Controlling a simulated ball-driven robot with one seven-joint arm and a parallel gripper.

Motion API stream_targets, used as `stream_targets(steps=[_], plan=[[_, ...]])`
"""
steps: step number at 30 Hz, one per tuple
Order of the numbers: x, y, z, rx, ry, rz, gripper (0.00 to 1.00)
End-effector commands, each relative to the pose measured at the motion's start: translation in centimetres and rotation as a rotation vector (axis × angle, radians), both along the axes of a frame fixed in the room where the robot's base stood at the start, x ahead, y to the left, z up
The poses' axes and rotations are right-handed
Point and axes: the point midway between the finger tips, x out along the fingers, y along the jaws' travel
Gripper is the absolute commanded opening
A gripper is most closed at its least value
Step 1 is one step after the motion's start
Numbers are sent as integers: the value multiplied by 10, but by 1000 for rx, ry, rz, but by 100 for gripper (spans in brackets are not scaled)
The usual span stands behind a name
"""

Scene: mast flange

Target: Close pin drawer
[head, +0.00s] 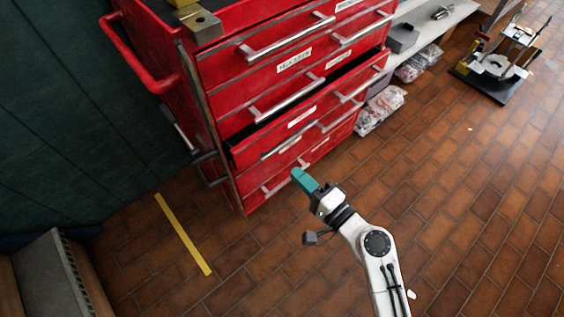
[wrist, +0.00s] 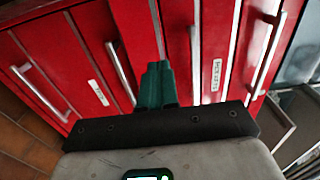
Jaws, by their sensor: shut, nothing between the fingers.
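The red cabinet (head: 215,75) has several drawers with silver bar handles and white labels. One lower drawer (head: 275,129) stands out a little, with a dark gap along its top edge. Its label (head: 301,117) is too small to read, so I cannot confirm it is the pin drawer. My gripper (head: 299,175) has teal fingers, shut and empty, in front of the lower drawers; I cannot tell if it touches them. In the wrist view, the shut fingers (wrist: 157,82) point at the red drawer fronts, between a handle (wrist: 121,73) and a label (wrist: 216,76).
A red side rail (head: 137,62) sticks out at the cabinet's left. Bagged items (head: 380,110) lie on the floor at its right, near a low grey shelf (head: 432,22). A black-based device (head: 495,68) stands at top right. The brick floor (head: 470,190) is mostly clear.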

Motion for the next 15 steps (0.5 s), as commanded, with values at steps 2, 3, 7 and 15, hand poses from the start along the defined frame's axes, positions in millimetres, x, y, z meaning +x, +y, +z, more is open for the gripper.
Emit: stream_targets(steps=[2, 3, 7, 15], plan=[[12, 10, 2, 0, -1, 4, 0], [18, 14, 2, 0, -3, 3, 0], [39, 30, 2, 0, -3, 5, 0], [79, 59, 1, -1, -2, 4, 0]])
